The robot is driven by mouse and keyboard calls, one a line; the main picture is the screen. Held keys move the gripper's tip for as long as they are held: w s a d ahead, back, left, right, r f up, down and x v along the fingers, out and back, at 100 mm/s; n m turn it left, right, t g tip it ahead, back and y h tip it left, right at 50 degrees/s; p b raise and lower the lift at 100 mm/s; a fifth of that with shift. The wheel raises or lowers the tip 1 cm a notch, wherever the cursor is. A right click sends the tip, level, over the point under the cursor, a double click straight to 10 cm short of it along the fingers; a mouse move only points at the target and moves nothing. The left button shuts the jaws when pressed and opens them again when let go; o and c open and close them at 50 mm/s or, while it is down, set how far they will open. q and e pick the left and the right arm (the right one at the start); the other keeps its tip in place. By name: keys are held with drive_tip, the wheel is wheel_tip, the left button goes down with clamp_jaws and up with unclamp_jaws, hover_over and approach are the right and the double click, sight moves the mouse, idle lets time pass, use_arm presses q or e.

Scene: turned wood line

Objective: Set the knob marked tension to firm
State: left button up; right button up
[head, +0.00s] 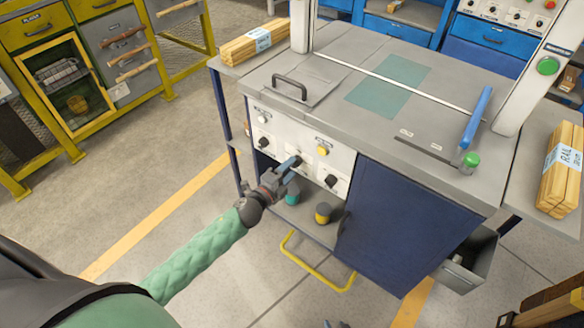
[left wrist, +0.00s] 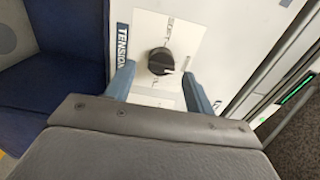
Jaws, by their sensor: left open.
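The tension knob (left wrist: 160,62) is a round black dial on a white plate in the left wrist view, beside a blue label reading TENSION (left wrist: 122,45). Its pale pointer mark is at the lower right in that view. Small words around the dial are too small to read surely. My left gripper (left wrist: 158,74) is open, with one blue finger on either side of the knob; I cannot tell whether they touch it. In the head view my left gripper (head: 292,168) is at the cabinet's front panel (head: 345,158) and partly hides this knob. My right gripper is not clearly seen.
Other black knobs (head: 332,181) and a yellow button (head: 322,150) are on the panel close by. A yellow bar handle (head: 310,268) sticks out low in front. The grey worktop (head: 330,100) lies above. The floor at left is clear.

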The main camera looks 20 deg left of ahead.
use_arm(q)
drive_tip(key=shift+v, duration=2.8)
use_arm(e)
drive_tip(key=shift+w+f, duration=0.15)
drive_tip(key=shift+w, duration=0.25)
drive_tip(key=shift+s, duration=0.15)
